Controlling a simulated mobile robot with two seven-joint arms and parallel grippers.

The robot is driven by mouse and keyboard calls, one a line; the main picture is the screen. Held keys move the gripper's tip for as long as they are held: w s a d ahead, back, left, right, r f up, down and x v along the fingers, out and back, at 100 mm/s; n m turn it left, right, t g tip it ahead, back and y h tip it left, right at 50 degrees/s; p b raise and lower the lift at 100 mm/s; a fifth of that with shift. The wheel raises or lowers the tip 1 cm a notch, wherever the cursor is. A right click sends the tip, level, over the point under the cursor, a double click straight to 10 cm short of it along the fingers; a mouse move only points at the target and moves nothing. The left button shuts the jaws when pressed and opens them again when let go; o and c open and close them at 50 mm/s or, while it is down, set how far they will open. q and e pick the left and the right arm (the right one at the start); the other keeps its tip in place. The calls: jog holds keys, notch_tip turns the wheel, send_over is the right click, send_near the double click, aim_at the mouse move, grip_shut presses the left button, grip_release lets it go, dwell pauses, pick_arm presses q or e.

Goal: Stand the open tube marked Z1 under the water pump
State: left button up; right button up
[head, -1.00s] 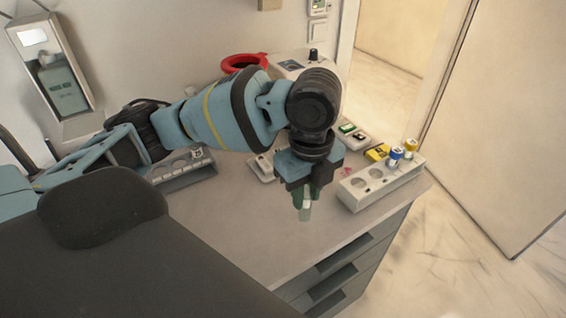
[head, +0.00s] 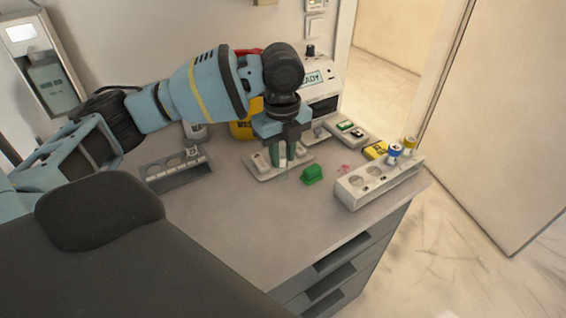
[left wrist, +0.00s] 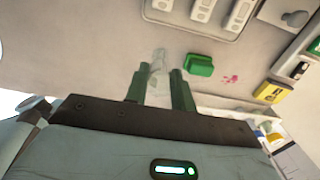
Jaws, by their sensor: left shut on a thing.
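My left gripper (head: 281,156) hangs fingers down in front of the white machine, over the pale slotted tray. Its green fingers are shut on a clear tube (left wrist: 157,62), which shows between and beyond the fingertips in the left wrist view. I cannot read a Z1 mark on it. A white bottle (head: 196,132) stands behind the grey rack at the left; I cannot tell whether it is the water pump. My right gripper is not in view.
The pale slotted tray (head: 258,171) lies below the gripper. A green block (head: 312,174) lies right of it, near a white rack (head: 372,193) with blue- and yellow-capped tubes. A grey rack (head: 180,178) stands left. The white machine (head: 323,92) stands behind. The front desktop is clear.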

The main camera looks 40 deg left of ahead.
aim_at(283, 164)
pick_arm(q)
jog(key=shift+s+f, duration=0.1)
jog(key=shift+f, duration=1.45)
jog(key=shift+f, duration=0.15)
jog(key=o, duration=1)
jog(key=shift+c, duration=0.2)
notch_tip(283, 164, up, 12)
jog(key=shift+r+p, duration=0.2)
jog(key=shift+p, duration=0.25)
